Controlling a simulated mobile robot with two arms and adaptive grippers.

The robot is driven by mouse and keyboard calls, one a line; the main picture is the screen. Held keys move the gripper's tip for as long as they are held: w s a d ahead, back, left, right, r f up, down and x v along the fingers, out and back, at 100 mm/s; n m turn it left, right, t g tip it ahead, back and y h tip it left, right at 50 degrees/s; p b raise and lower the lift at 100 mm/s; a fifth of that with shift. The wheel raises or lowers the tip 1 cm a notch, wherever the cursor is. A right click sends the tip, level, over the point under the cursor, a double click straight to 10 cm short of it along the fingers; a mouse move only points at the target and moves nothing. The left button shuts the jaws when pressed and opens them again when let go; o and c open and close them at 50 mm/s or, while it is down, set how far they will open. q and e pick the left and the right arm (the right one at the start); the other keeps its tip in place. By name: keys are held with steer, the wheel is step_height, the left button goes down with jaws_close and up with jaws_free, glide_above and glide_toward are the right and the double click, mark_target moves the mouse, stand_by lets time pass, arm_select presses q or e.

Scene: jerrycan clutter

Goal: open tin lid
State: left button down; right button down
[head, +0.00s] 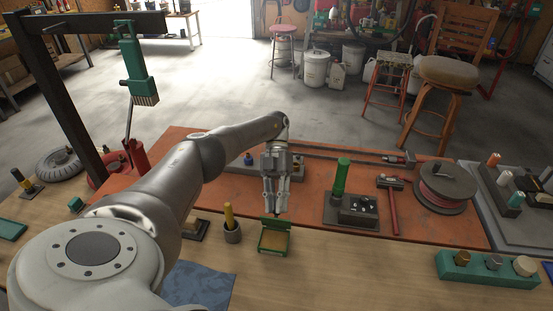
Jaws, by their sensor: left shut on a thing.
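A small green tin (272,252) with a tan inside stands at the front edge of the orange mat, near the middle of the head view. Its green lid (267,222) stands raised at the back, and the inside shows. My left gripper (276,212) points down at the tin from behind, shut on the top edge of the lid. The fingertips partly hide that edge. My right gripper is not in view.
A grey cup with a yellow-handled tool (232,235) stands left of the tin. A green-handled tool (341,178) stands in a dark block at right. A hammer (393,208) and cable reel (445,186) lie farther right. Bare wood lies in front.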

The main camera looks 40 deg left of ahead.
arm_select(q)
steer(key=shift+f, duration=0.1)
steer(key=c, duration=1.3)
jaws_free()
steer(key=shift+c, duration=0.2)
step_height(320, 180, up, 10)
